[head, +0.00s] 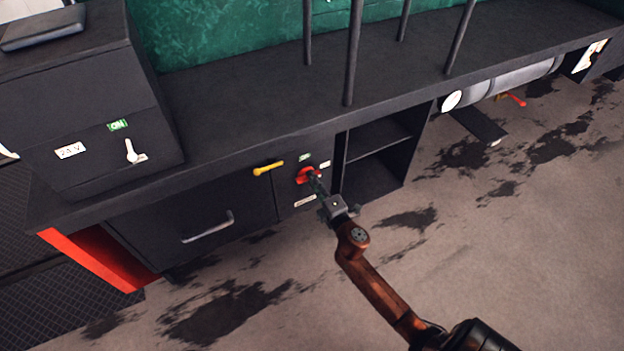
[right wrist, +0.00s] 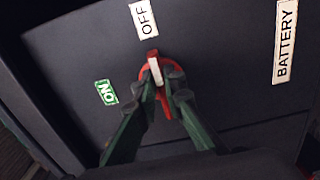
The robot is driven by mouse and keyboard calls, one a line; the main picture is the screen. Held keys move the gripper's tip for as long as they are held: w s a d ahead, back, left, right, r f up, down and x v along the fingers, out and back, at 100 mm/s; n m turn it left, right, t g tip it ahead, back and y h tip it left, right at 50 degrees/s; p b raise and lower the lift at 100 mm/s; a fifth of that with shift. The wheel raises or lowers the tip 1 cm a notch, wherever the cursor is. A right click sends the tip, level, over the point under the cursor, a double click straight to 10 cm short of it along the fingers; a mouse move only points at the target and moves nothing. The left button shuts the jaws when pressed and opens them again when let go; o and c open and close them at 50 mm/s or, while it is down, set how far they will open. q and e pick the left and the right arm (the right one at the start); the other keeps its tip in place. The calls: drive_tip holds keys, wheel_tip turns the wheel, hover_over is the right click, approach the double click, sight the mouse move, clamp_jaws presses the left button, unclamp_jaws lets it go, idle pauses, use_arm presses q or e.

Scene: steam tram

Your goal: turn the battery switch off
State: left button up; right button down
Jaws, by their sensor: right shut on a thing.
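The battery switch is a red round knob with a white bar (right wrist: 155,70), and it also shows red on the dark cabinet front in the head view (head: 304,175). In the right wrist view the bar's far end points up, toward the white OFF label (right wrist: 143,18). The green ON label (right wrist: 106,92) lies to the left of the knob, and the BATTERY label (right wrist: 285,40) to the right. My right gripper (right wrist: 167,92) is shut on the knob; its fingers cover the knob's lower part. The gripper also shows in the head view (head: 316,181). My left gripper is not in view.
A yellow handle (head: 268,168) sticks out just left of the switch, above a drawer with a grey handle (head: 208,228). An open shelf (head: 378,160) is right of the switch. A box with another ON label (head: 118,125) stands on the left. The stained floor in front is free.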

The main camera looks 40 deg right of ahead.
drive_tip(key=shift+f, duration=0.1)
idle(0.3)
drive_tip(key=c, duration=2)
unclamp_jaws()
drive_tip(key=v, duration=1.2)
